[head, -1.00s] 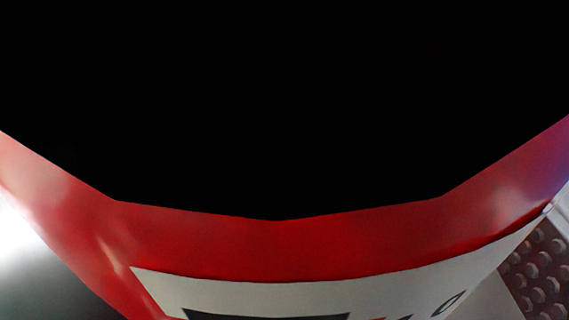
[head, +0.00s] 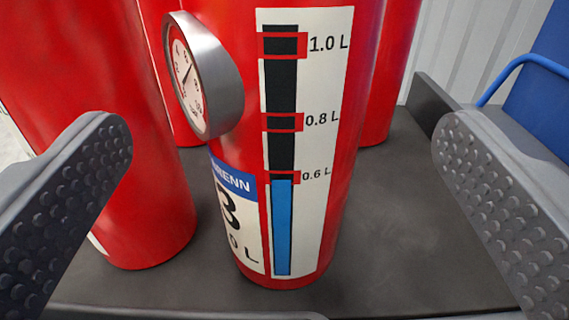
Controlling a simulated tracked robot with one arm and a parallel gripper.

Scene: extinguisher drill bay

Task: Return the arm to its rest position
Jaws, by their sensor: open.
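My gripper (head: 283,150) is open, with one studded grey finger at the left edge and one at the right edge. Between and beyond the fingers stands an upright red extinguisher (head: 345,150) on a dark grey surface. It has a round dial gauge (head: 194,76) on its left side, a white level scale marked 1.0 L, 0.8 L and 0.6 L, and a partly visible label (head: 236,215) with a large 3. The blue bar of the scale reaches about the 0.6 L mark. The fingers appear apart from it. Its top is out of view.
Another red extinguisher (head: 130,180) stands close on the left, partly behind the left finger. More red cylinders stand behind. The dark shelf (head: 410,240) is bare to the right. A raised rim, a blue tube (head: 522,60) and a blue panel are at the right, before a pale ribbed wall.

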